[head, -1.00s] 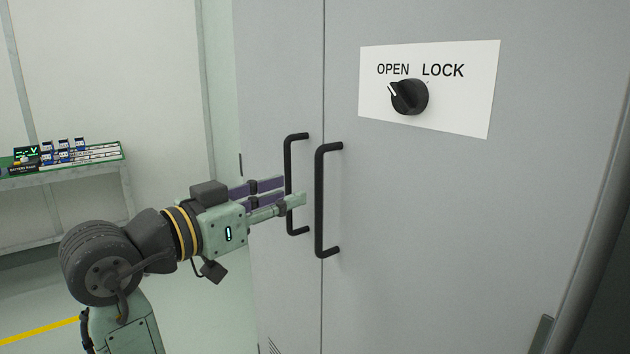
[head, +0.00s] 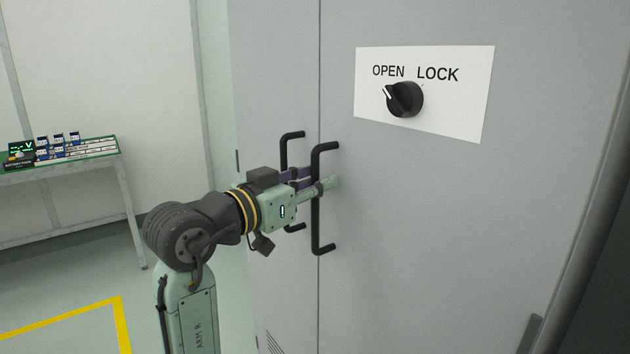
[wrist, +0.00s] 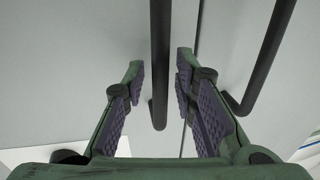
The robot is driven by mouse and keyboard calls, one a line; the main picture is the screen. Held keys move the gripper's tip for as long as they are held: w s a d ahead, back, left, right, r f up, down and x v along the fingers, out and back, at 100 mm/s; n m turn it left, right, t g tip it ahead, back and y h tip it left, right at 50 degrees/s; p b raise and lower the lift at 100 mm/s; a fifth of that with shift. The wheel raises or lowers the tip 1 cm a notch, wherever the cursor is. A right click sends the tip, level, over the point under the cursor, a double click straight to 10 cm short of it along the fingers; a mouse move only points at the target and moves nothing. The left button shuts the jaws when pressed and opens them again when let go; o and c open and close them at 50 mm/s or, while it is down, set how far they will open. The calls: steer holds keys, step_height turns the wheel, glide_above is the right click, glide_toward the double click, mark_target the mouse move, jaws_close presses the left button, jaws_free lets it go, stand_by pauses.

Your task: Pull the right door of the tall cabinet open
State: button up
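The tall grey cabinet's right door (head: 440,220) stands flush with the left door (head: 275,90), so it is closed. Its black bar handle (head: 316,228) is upright beside the seam. My gripper (head: 320,182) reaches it from the left. In the wrist view my gripper (wrist: 160,75) is open, with one padded finger on each side of the right door's handle (wrist: 160,50). A narrow gap shows on both sides of the bar. The left door's handle (wrist: 265,60) lies outside the fingers. The dial (head: 404,99) points to OPEN.
The left door's handle (head: 284,160) stands close beside my fingers. A bench (head: 125,190) with small devices is at the far left. Open floor with a yellow line (head: 122,320) lies left of the cabinet.

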jaws_close()
stand_by(0.6)
